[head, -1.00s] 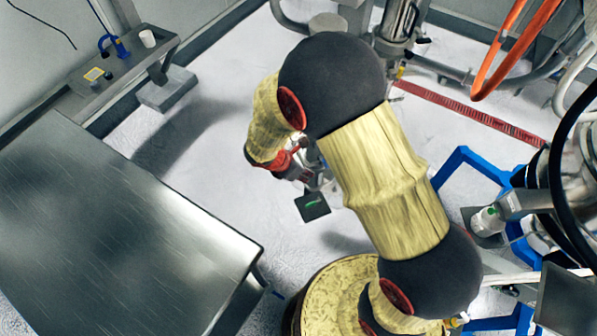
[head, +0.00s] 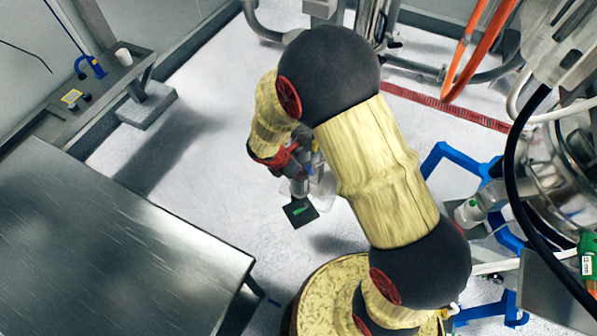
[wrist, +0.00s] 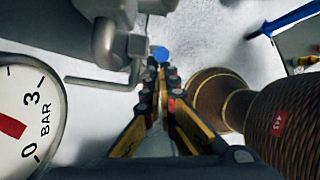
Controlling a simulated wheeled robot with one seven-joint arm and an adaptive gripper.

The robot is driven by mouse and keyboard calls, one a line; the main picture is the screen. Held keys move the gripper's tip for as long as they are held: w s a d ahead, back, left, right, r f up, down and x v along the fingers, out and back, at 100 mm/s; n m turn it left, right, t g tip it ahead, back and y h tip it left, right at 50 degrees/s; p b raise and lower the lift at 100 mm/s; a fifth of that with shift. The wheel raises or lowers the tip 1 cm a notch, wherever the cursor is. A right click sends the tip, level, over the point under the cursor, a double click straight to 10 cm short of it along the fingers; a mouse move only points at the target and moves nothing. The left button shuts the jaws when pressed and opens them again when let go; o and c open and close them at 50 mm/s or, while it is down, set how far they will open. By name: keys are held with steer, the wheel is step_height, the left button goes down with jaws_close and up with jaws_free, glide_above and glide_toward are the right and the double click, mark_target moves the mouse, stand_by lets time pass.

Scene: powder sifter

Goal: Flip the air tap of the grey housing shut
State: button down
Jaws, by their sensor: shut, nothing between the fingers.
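My gripper (wrist: 160,75) is shut and empty in the wrist view, its fingertips meeting near the middle. A small blue part (wrist: 160,53) shows just beyond the fingertips; I cannot tell whether they touch it. A grey metal fitting (wrist: 108,42) with an elbow sits at upper left, and a thin grey rod (wrist: 98,82) runs sideways below it. I cannot tell for sure which part is the air tap or the grey housing. In the head view my gripper is small and partly hidden by my arm.
A round pressure gauge (wrist: 25,115) marked BAR is close on the left in the wrist view. In the head view a steel table (head: 100,240) fills the lower left. Blue framing (head: 450,155) and steel equipment (head: 565,175) stand at right. White floor lies between.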

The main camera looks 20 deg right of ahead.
steer(key=shift+w+d+r+p, duration=0.15)
steer(key=shift+d+r+p, duration=0.35)
steer(key=shift+d, duration=0.15)
steer(key=shift+r, duration=0.15)
steer(key=s+a+p+v, duration=0.1)
steer(key=p+v, duration=0.2)
steer(key=v, duration=0.9)
steer(key=shift+a, duration=0.1)
stand_by(0.3)
